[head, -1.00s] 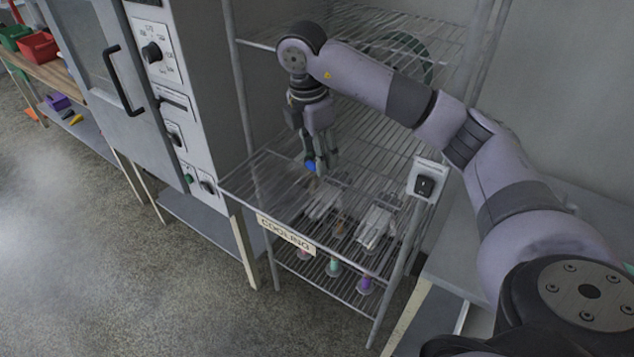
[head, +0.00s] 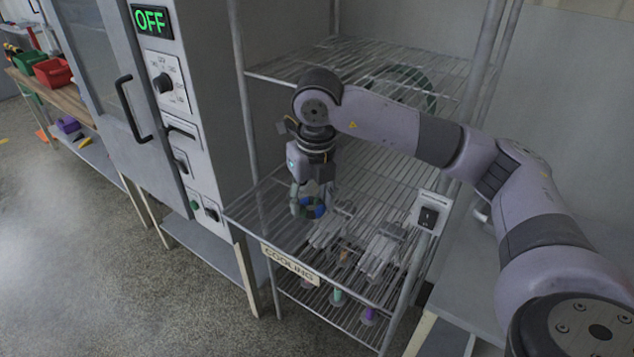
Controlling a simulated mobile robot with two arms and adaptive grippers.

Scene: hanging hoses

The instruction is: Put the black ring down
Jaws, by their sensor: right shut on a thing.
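My right gripper (head: 311,200) points down over the wire shelf labelled COOLING (head: 290,264). It is shut on a small ring (head: 315,209), which shows blue and dark between the fingers. Part of the ring is hidden by the fingers, and I cannot tell whether it touches the wires below. Pale grey pieces (head: 378,250) lie on the rack to the right of the gripper. My left gripper is not in view.
An upper wire shelf (head: 350,62) stands above and behind my arm, with a green hose coil (head: 412,85) beyond. A switch box (head: 430,212) sits on the right post. An oven (head: 165,110) reading OFF stands close on the left. Coloured pieces (head: 338,297) hang below the shelf.

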